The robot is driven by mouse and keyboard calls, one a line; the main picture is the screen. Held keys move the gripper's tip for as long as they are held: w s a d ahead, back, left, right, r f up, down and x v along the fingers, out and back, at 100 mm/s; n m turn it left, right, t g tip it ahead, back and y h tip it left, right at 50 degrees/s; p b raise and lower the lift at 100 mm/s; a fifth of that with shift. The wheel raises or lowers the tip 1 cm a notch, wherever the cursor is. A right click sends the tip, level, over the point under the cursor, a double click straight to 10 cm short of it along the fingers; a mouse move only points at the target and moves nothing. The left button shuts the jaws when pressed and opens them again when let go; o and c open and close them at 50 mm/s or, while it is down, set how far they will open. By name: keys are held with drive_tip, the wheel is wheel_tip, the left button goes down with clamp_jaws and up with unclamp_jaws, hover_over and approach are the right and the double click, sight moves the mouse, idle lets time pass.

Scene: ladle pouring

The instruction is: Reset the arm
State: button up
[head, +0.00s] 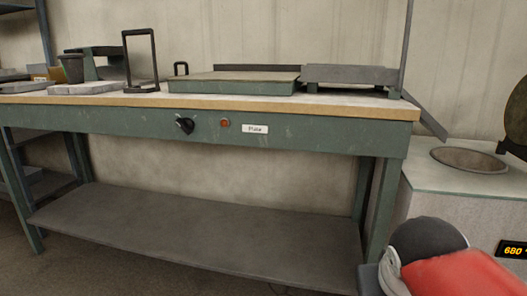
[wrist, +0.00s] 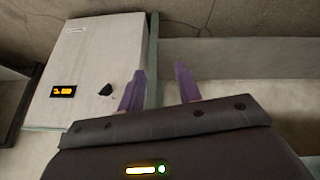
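My gripper (wrist: 160,93) shows in the wrist view as two purple fingers standing apart with nothing between them. Behind the fingers are a pale furnace-like box and a plain wall. In the head view, part of my arm in red, white and dark grey shows at the lower right, and the fingers are not visible there. No ladle can be made out in either view.
A green workbench (head: 300,143) with a label, a black knob (head: 185,125) and a red button (head: 225,123) spans the head view. A flat plate (head: 235,82) lies on it. The pale furnace box (head: 455,215) with a round opening (head: 470,160) stands at right; its display shows in the wrist view (wrist: 63,91).

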drive_tip(key=s+a+f+y, duration=0.2)
drive_tip(key=s+a+f, duration=0.2)
drive_tip(key=f, duration=0.1)
wheel_tip(320, 180, up, 12)
drive_tip(key=s+p, duration=0.1)
drive_tip(key=p, duration=1.1)
drive_tip(key=shift+a+n, duration=0.4)
drive_tip(key=shift+f, duration=0.1)
idle(2.1)
